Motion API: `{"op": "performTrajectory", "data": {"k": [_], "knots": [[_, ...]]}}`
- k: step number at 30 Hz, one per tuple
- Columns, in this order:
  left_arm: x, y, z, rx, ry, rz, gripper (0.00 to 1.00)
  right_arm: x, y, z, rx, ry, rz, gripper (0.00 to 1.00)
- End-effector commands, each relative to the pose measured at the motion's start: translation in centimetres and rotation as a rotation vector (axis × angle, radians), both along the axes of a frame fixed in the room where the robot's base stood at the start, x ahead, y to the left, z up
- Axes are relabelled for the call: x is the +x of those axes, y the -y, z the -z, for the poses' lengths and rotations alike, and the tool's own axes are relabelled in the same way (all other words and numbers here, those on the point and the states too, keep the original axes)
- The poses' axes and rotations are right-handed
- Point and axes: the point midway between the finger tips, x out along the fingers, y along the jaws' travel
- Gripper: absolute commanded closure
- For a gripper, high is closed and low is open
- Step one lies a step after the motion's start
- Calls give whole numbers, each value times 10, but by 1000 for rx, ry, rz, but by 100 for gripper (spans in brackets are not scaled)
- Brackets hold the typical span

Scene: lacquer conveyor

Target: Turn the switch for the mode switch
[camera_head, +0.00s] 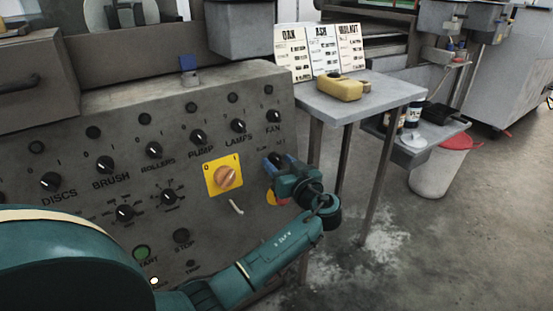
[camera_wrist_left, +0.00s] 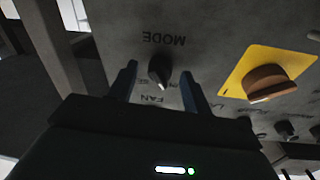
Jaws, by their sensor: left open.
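The mode switch (camera_wrist_left: 160,70) is a small dark round knob with a pale pointer line on the grey panel. The word MODE shows upside down beside it in the left wrist view. My left gripper (camera_wrist_left: 158,85) is open, with one blue finger on each side of this knob. Small gaps seem to show between fingers and knob; I cannot tell if either touches. In the head view my left gripper (camera_head: 272,166) is at the panel's right edge, below the FAN knob (camera_head: 269,116), and largely hides the mode switch. My right gripper is not in view.
A yellow plate with an orange rotary switch (camera_head: 226,177) sits close to my left gripper. The grey panel (camera_head: 100,235) carries several other knobs, a green START button (camera_head: 142,252) and a STOP button (camera_head: 181,236). A side table (camera_head: 385,93) stands right of the panel.

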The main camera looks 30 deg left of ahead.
Motion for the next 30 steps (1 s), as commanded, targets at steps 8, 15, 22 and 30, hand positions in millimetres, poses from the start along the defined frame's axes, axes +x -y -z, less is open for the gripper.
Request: {"op": "performTrajectory", "data": {"k": [8, 15, 22, 30], "knots": [[-1, 1, 0, 0, 0, 0, 51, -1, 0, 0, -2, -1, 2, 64], [-1, 1, 0, 0, 0, 0, 59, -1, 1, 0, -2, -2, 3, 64], [0, 1, 0, 0, 0, 0, 78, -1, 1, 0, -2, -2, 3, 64], [0, 1, 0, 0, 0, 1, 95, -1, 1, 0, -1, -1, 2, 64]]}}
